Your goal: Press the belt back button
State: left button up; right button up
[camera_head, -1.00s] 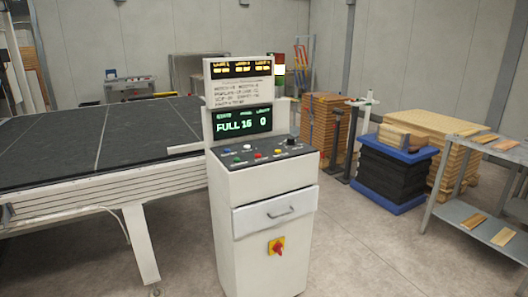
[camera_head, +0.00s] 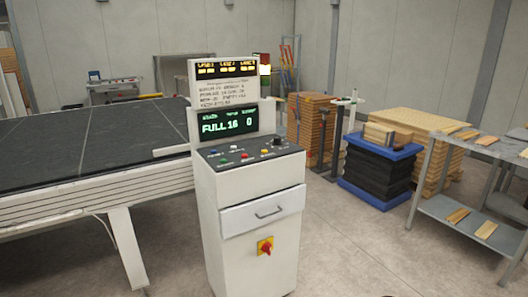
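A white control console (camera_head: 246,200) stands in the middle of the head view. Its sloped black button panel (camera_head: 250,152) carries several small coloured buttons and a dark knob (camera_head: 277,142). A white button (camera_head: 235,148), a green button (camera_head: 225,160), a red button (camera_head: 244,156) and a yellow button (camera_head: 264,152) show there. Their labels are too small to read, so I cannot tell which is belt back. The screen (camera_head: 229,122) above reads FULL 16 0. Neither of my grippers is in view.
A dark-topped belt table (camera_head: 85,145) stands left of the console. A red-and-yellow rotary switch (camera_head: 265,246) is on its front. At the right are a blue-topped black stack (camera_head: 376,178), wood stacks and a grey shelf (camera_head: 455,210). The floor in front right is clear.

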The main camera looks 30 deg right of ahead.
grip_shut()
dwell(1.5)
